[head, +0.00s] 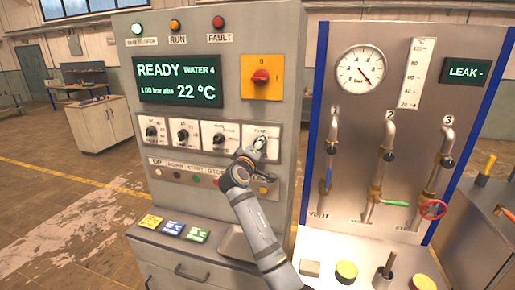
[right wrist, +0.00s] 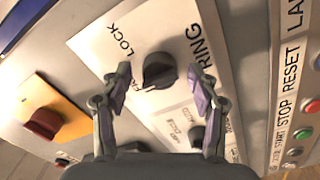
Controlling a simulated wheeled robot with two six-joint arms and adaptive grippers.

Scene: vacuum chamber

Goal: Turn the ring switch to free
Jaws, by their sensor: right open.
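The ring switch is a black rotary knob (right wrist: 158,70) on a white plate lettered RING and LOCK; another label beside the knob is partly hidden. Its pointer setting is hard to tell. My right gripper (right wrist: 160,76) is open, with one finger on each side of the knob in the right wrist view and a visible gap to both. I cannot tell how deep the fingertips reach. My left gripper is not in view.
Other knobs (head: 183,135) sit in the row to the left, with a button row below. A red switch on a yellow plate (head: 261,77) is above. The display (head: 178,81) reads READY. A valve panel with a gauge (head: 360,69) stands to the right.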

